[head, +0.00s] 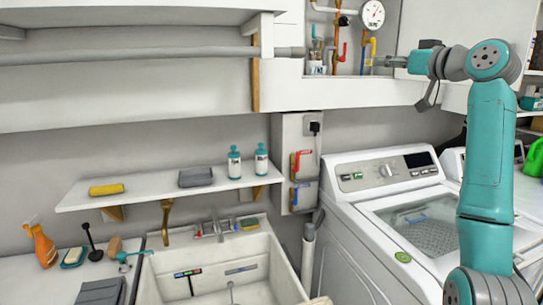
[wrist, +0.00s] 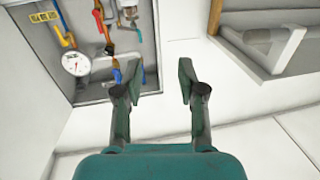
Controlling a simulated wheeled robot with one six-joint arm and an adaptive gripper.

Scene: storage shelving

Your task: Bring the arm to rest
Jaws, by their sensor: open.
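My arm is teal and grey and rises at the right of the head view, bent at the top with its wrist pointing left. My gripper (head: 384,62) is in front of the white wall by the pipe recess, above the washing machine. The wrist view shows my gripper (wrist: 158,82) with its two dark fingers spread apart and nothing between them. A pressure gauge (wrist: 76,63) and coloured pipes lie beyond the left finger. The gauge (head: 373,14) also shows in the head view, above the gripper. I cannot tell the exact gap between the fingertips and the wall.
A washing machine (head: 390,213) stands below the arm. A white sink (head: 218,272) is at the bottom middle. A narrow shelf (head: 150,193) holds two bottles, a yellow sponge and a grey cloth. A grey horizontal pipe (head: 130,55) runs along the upper left. Shelving is at the right edge.

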